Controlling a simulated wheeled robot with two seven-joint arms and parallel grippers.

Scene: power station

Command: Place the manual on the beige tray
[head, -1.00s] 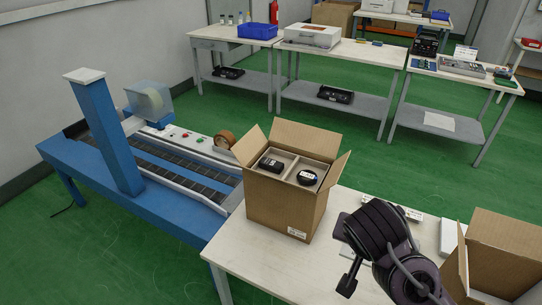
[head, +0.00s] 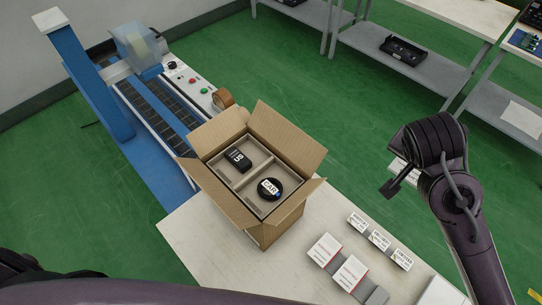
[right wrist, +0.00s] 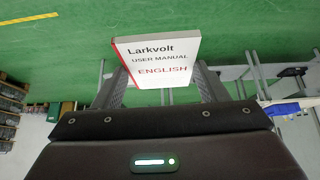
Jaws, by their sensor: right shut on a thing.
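The beige tray (head: 250,176) sits inside an open cardboard box (head: 240,212) on the table in the head view. A black adapter marked US (head: 239,160) and a round black item marked CAR (head: 269,189) lie in separate tray compartments. My right gripper (right wrist: 160,78) is shut on a white user manual with a red spine (right wrist: 158,60), marked Larkvolt and ENGLISH. In the head view my right arm is at the right, away from the box; its fingertips are hard to make out. My left gripper is not in view.
Two more manuals (head: 325,250) lie in grey holders on the white table (head: 200,235), right of the box. Small label signs (head: 380,240) stand behind them. A blue conveyor (head: 150,155) with a tape roll (head: 222,98) is at the left. The box flaps stand outward.

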